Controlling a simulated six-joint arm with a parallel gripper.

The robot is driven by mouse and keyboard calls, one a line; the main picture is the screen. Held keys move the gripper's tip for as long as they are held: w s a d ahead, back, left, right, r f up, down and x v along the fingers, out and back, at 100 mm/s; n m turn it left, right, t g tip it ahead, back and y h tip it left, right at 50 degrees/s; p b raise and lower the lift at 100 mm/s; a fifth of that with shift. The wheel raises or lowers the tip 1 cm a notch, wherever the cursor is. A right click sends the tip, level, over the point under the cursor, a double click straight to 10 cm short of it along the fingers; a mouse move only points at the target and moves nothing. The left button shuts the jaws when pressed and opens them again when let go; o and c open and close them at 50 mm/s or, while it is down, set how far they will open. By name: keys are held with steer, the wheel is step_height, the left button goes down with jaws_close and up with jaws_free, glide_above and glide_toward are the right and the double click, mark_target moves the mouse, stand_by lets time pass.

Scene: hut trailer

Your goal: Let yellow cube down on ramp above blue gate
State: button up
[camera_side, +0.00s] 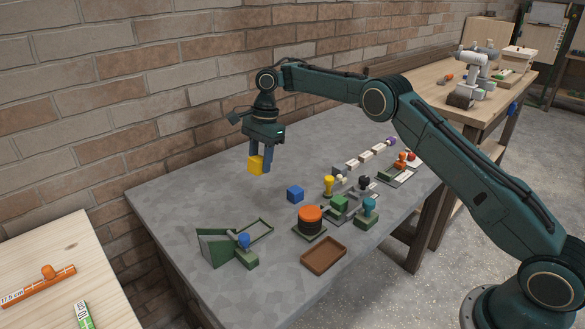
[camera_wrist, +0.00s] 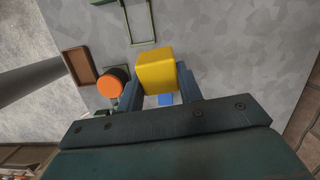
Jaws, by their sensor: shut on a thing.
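A yellow cube (camera_side: 256,165) is between the fingers of my gripper (camera_side: 262,162), which is shut on it and holds it above the table. The cube also shows in the wrist view (camera_wrist: 156,71) between the two blue-grey fingers (camera_wrist: 157,90). The green ramp (camera_side: 213,248) stands at the table's front left in the side view, well below and in front of my gripper. A blue-topped part (camera_side: 244,240), which looks like the blue gate, stands beside the ramp. In the wrist view only part of the green ramp frame (camera_wrist: 141,22) shows at the top.
An orange button (camera_side: 310,214) and a brown tray (camera_side: 323,254) stand near the front edge. Several stamp-like pieces stand to the right. A brick wall (camera_side: 130,95) runs behind the table. The table's left part is clear.

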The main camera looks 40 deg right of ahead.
steer(key=shift+s+a+f+y, duration=0.1)
steer(key=shift+a+f+y, duration=0.1)
steer(key=shift+a+f, duration=0.3)
steer(key=shift+a+f+y, duration=0.2)
steer(key=shift+a, duration=0.45)
steer(key=s+a+f+y, duration=0.1)
steer(key=a, duration=0.2)
steer(key=s+a+f+y, duration=0.1)
steer(key=a, duration=0.3)
steer(key=s+a+f+y, duration=0.1)
steer(key=a, duration=0.3)
steer(key=shift+s+f+m, duration=0.3)
steer(key=shift+s+m, duration=0.05)
steer(key=shift+m, duration=0.05)
steer(key=shift+s+a+y, duration=0.3)
steer(key=shift+a, duration=0.3)
steer(key=shift+f, duration=0.25)
steer(key=shift+f, duration=2.85)
